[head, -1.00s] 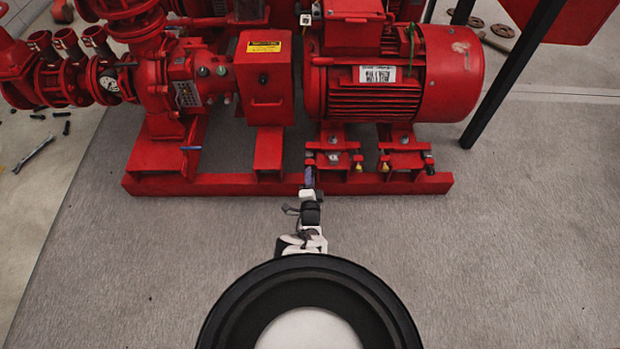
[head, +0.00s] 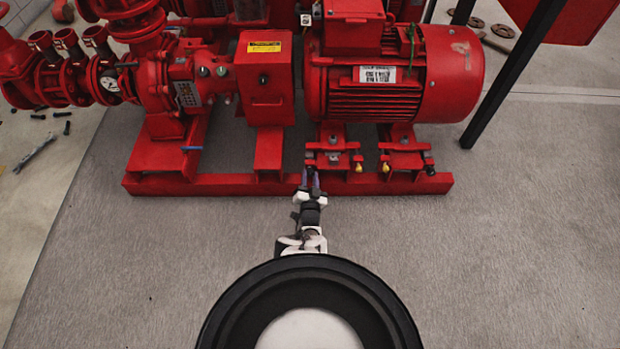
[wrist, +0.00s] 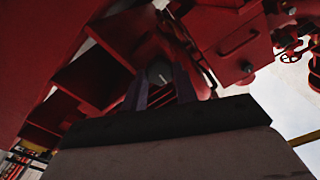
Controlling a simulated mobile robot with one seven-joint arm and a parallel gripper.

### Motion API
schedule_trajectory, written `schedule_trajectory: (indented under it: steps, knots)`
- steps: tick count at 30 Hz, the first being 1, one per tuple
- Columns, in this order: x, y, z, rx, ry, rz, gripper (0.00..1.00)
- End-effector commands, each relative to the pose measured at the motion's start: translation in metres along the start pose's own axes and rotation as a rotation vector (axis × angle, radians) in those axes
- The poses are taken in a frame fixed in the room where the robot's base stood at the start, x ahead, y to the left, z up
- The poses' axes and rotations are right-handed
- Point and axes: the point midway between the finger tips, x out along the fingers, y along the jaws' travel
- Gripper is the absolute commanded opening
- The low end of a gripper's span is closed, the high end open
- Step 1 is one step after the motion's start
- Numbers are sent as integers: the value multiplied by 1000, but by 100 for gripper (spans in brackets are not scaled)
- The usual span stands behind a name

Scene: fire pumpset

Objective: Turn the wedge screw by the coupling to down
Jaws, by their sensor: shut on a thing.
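The wedge screw (wrist: 159,73) shows in the wrist view as a round dark grey head with a pale line across it. It sits low at the red motor mount, on the side toward the coupling guard (head: 264,75). My gripper (head: 310,178) reaches in at the front rail of the base frame. Its two purple-grey fingers stand on either side of the screw head, also in the wrist view (wrist: 160,90), and are shut on it. In the head view the screw head is mostly hidden by the fingertips, so the pale line's direction is not readable there.
The red motor (head: 400,85) stands above the mount. A second mount foot with a yellow-tipped screw (head: 386,167) is to the right. The pump (head: 165,85) is at the left. A black post (head: 510,75) slopes at the right. The floor in front is clear.

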Motion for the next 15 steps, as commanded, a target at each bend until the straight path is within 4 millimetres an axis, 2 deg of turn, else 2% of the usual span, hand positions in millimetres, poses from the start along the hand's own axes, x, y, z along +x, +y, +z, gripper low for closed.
schedule_trajectory:
  steps: [15]
  knots:
    - [2, 0, -1, -93, 2, 0, 6]
